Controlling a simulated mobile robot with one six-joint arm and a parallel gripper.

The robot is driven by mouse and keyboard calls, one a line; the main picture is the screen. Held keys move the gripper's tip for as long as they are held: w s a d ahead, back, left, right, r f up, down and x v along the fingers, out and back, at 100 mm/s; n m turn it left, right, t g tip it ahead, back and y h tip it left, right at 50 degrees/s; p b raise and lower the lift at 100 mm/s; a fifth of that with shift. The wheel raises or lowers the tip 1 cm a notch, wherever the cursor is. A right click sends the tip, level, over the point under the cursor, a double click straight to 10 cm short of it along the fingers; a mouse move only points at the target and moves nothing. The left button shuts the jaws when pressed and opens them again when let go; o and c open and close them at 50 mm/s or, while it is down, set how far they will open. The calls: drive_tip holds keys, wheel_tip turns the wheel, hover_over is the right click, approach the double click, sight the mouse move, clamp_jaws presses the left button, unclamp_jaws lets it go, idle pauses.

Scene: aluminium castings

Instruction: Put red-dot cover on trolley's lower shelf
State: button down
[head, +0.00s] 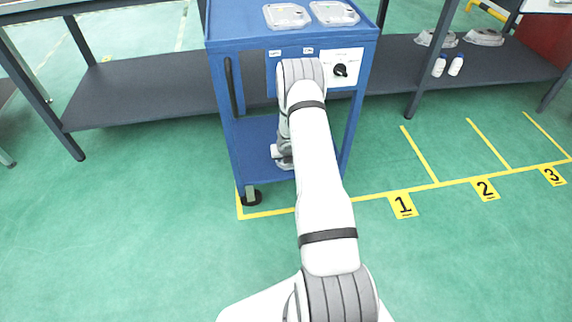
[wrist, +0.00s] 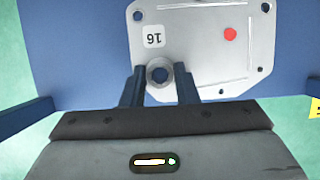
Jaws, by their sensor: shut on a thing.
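The red-dot cover (wrist: 200,60) is a pale grey metal plate with a red dot, a label reading 16 and a round boss near its edge. My gripper (wrist: 160,75) is shut on that boss. The cover is over the blue surface of the trolley's lower shelf (wrist: 70,60); I cannot tell whether it touches it. In the head view my arm reaches into the blue trolley (head: 222,60), between its top and its lower shelf (head: 255,135).
Two pale castings (head: 287,15) (head: 334,12) lie on the trolley's top. A panel with a black knob (head: 341,70) is on its front. Dark-shelved benches stand behind, with two white bottles (head: 439,66) (head: 456,65) and more castings (head: 484,37) at right. The floor in front is clear, with numbered yellow bays.

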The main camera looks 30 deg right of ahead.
drive_tip(key=shift+f+b, duration=0.5)
drive_tip(key=shift+f, duration=0.45)
drive_tip(key=shift+f, duration=0.15)
drive_tip(key=c, duration=1.1)
unclamp_jaws()
drive_tip(key=shift+r, duration=0.3)
drive_tip(key=p+v, duration=0.1)
drive_tip(key=v, duration=1)
drive_tip(key=shift+s+r+p, duration=0.2)
drive_tip(key=shift+r+p, duration=0.15)
